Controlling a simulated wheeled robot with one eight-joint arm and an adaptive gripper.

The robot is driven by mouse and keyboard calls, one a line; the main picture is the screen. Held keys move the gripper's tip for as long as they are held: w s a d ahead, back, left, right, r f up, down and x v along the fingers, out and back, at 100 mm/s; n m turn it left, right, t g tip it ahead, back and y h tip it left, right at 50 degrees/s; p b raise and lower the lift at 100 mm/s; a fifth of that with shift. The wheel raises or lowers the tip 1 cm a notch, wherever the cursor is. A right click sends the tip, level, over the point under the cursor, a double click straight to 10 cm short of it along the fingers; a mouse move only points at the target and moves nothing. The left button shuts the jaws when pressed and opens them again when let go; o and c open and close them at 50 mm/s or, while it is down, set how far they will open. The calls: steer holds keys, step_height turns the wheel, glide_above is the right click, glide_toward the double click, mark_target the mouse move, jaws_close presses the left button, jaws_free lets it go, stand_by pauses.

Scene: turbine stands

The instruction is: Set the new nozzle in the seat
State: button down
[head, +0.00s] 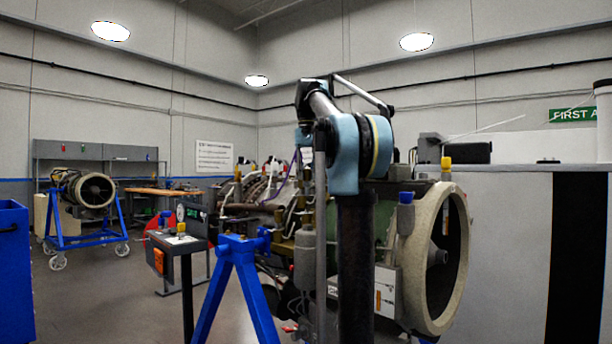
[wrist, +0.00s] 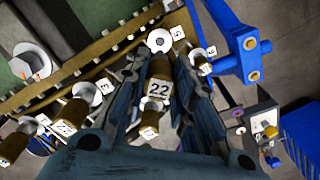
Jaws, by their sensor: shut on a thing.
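In the wrist view my gripper (wrist: 160,78) is shut on a brass nozzle (wrist: 158,70) with a white tag reading 22. Beyond its far end is a pale round disc with a dark centre (wrist: 159,40); I cannot tell whether they touch. More brass nozzles with white tags stand along the engine, one at lower left (wrist: 72,116) also tagged 22, and one just below the held one (wrist: 149,126). I cannot tell which spot is the seat. In the head view my arm hides my gripper and the held nozzle in front of the engine (head: 285,215).
A blue stand (head: 236,262) stands in front of the engine and shows at upper right in the wrist view (wrist: 240,45). A small grey side table (head: 182,243) with a yellow-topped item is left of it. The round engine inlet (head: 452,255) is right.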

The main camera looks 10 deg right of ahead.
mark_target(307, 195)
steer(key=shift+s+f, duration=0.1)
steer(key=shift+f, duration=2.2)
steer(key=shift+s+f, duration=0.1)
steer(key=shift+f, duration=2.05)
steer(key=shift+f, duration=0.15)
stand_by(0.4)
steer(key=c, duration=1.3)
jaws_free()
steer(key=shift+o, duration=0.9)
